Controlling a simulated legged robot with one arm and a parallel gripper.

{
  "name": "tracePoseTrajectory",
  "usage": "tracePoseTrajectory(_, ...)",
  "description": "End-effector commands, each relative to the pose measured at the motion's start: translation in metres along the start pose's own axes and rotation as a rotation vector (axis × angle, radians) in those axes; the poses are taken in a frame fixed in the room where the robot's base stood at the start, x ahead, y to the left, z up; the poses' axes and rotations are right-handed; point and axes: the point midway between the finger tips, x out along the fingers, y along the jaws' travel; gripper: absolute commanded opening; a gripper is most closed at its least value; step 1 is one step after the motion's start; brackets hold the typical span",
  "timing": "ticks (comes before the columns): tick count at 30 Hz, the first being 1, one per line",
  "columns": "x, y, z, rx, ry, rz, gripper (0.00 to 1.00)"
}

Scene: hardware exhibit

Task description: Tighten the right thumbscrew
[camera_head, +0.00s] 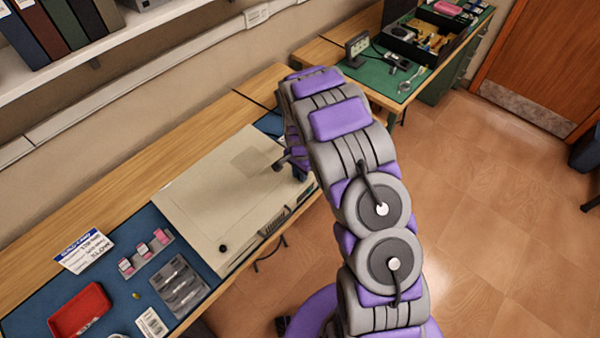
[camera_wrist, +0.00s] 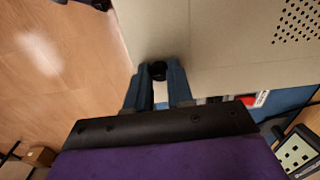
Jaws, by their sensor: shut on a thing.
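A beige equipment case (camera_head: 215,195) lies flat on the workbench, and its side also fills much of the wrist view (camera_wrist: 225,45). One black thumbscrew (camera_head: 222,248) shows at the case's near left end. My gripper (camera_head: 280,165) is at the far right end of the case in the head view. In the wrist view, the blue-grey fingers of my gripper (camera_wrist: 159,78) are closed around a black thumbscrew (camera_wrist: 158,69) by the case's edge. Its lower part is hidden between the fingers. I cannot tell how far the screw is turned in.
On the blue mat (camera_head: 40,318) are a red tray (camera_head: 80,310), a grey compartment tray (camera_head: 180,286), small pink-topped items (camera_head: 145,253) and a printed card (camera_head: 84,251). A second bench with a green mat (camera_head: 385,78) holds tools. Open floor lies to the right.

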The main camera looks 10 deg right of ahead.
Motion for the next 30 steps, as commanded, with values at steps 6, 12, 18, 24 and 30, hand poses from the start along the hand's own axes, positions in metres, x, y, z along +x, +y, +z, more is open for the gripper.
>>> tracePoseTrajectory(6, -0.0019, -0.003, -0.0021, 0.043, 0.006, -0.008, 0.0)
tracePoseTrajectory(12, -0.0019, -0.003, -0.0021, 0.051, 0.006, -0.008, 0.0)
tracePoseTrajectory(18, -0.002, -0.003, -0.002, 0.05, 0.006, -0.009, 0.0)
tracePoseTrajectory(24, -0.0015, -0.002, -0.0013, 0.05, 0.005, -0.006, 0.37)
tracePoseTrajectory(30, -0.0011, -0.0004, -0.0001, 0.05, 0.003, -0.003, 0.47)
